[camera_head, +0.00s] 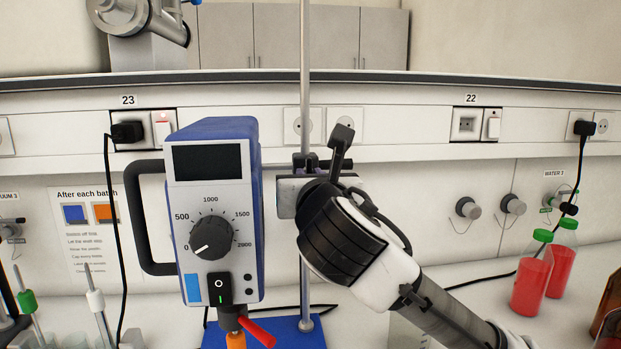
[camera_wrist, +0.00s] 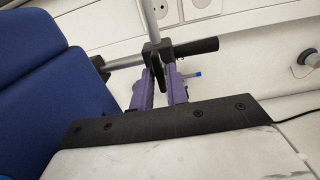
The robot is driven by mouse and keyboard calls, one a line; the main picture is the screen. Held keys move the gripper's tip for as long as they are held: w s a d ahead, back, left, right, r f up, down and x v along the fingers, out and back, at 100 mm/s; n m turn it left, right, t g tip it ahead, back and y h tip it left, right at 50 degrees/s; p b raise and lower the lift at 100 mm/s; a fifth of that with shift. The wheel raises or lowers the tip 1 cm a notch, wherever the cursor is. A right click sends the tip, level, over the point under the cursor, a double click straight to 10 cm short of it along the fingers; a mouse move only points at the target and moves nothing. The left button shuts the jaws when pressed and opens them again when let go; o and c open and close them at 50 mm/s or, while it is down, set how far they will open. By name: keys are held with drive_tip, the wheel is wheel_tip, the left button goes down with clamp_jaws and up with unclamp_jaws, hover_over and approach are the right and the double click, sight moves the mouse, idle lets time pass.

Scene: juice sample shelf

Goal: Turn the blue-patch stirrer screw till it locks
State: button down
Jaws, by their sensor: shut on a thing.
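The blue-patch stirrer (camera_head: 212,215) has a blue housing, a grey front with a dial, and a light blue patch (camera_head: 193,288) at lower left. It stands beside the upright metal rod (camera_head: 305,90). In the wrist view, its blue housing (camera_wrist: 45,80) fills the left side. My gripper (camera_wrist: 160,72) is shut on the black stirrer screw (camera_wrist: 155,52) at the rod clamp, with one purple finger on each side. In the head view my wrist hides most of the clamp and the fingertips. Whether the screw is locked cannot be told.
A blue base plate (camera_head: 275,332) sits under the rod. Bottles with red liquid (camera_head: 531,280) stand at the right. Black cables hang from the wall sockets. White- and green-capped items (camera_head: 95,300) stand at lower left.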

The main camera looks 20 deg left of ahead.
drive_tip(key=shift+m, duration=0.3)
drive_tip(key=m+b, duration=0.2)
drive_tip(key=m, duration=1.3)
drive_tip(key=shift+a+r+m+b, duration=0.1)
drive_tip(key=shift+m+b, duration=0.2)
drive_tip(key=shift+b, duration=0.05)
idle(0.4)
drive_tip(key=c, duration=1.4)
unclamp_jaws()
